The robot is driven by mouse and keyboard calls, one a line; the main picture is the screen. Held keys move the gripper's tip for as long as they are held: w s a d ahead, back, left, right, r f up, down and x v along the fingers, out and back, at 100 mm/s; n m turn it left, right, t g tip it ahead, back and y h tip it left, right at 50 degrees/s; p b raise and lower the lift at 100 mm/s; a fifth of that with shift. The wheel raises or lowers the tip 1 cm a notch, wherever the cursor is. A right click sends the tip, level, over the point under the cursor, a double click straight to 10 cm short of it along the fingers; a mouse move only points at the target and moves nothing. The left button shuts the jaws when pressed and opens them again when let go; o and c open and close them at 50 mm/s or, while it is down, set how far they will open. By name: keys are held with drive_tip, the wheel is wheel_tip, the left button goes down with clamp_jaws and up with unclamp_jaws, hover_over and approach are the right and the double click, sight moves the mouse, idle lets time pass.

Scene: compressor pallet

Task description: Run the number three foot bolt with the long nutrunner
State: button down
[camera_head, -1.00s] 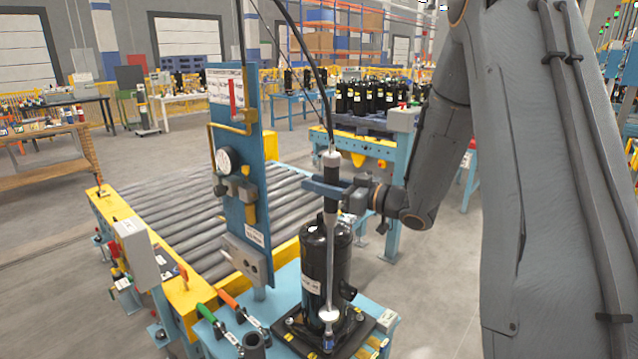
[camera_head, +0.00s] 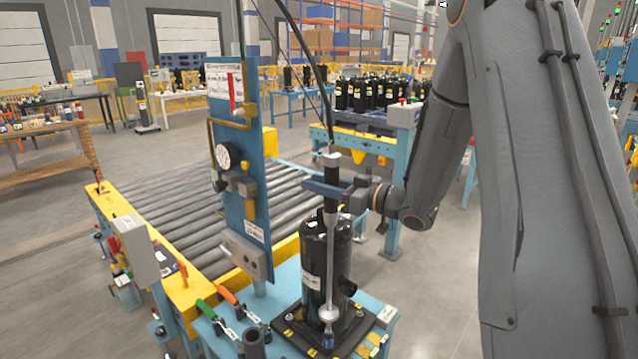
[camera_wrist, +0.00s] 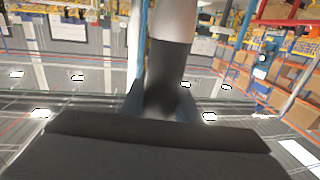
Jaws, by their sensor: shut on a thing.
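My gripper (camera_head: 325,192) is shut on the long nutrunner (camera_head: 331,230), around its dark grip at the upper end. The nutrunner hangs upright from a black cable, its slim grey shaft running down in front of the black compressor (camera_head: 314,268). Its socket end (camera_head: 328,340) is low at the front of the compressor's base plate (camera_head: 292,336); I cannot tell whether it sits on a bolt. The foot bolts are too small to number. In the wrist view the nutrunner's dark grip (camera_wrist: 170,75) stands between the jaws.
A blue panel (camera_head: 240,150) with a gauge stands left of the compressor. A roller conveyor (camera_head: 190,220) runs behind. More compressors (camera_head: 372,95) stand on a pallet at the back.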

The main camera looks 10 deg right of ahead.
drive_tip(key=shift+f, duration=0.55)
idle(1.8)
drive_tip(key=shift+r, duration=0.15)
drive_tip(key=shift+r+p, duration=1.6)
drive_tip(key=shift+r, duration=0.85)
